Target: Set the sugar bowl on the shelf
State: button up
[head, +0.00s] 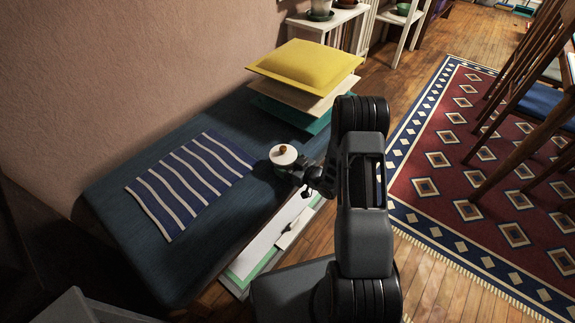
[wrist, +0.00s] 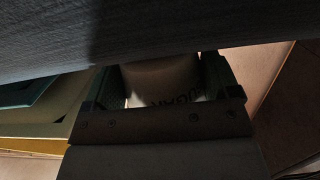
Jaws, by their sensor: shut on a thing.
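The sugar bowl (head: 284,155) is white with a pale lid and a brown knob. It is at the front edge of the dark blue bench cushion (head: 120,185), beside the striped cloth. My gripper (head: 290,168) is shut on it from the right side. In the wrist view the bowl (wrist: 162,82) sits between the two fingers, with dark lettering on its side. I cannot tell whether its base touches the cushion. A low white shelf (head: 325,23) with potted plants stands at the back.
A blue cloth with white stripes (head: 190,183) lies left of the bowl. Stacked yellow, cream and teal pillows (head: 305,65) are behind it. A second white stand (head: 402,20) holds a green bowl. A patterned rug (head: 450,170) and wooden chairs (head: 530,100) are at the right.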

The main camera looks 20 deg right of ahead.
jog(key=shift+f, duration=0.2)
jog(key=o, duration=1.1)
jog(key=shift+c, duration=0.2)
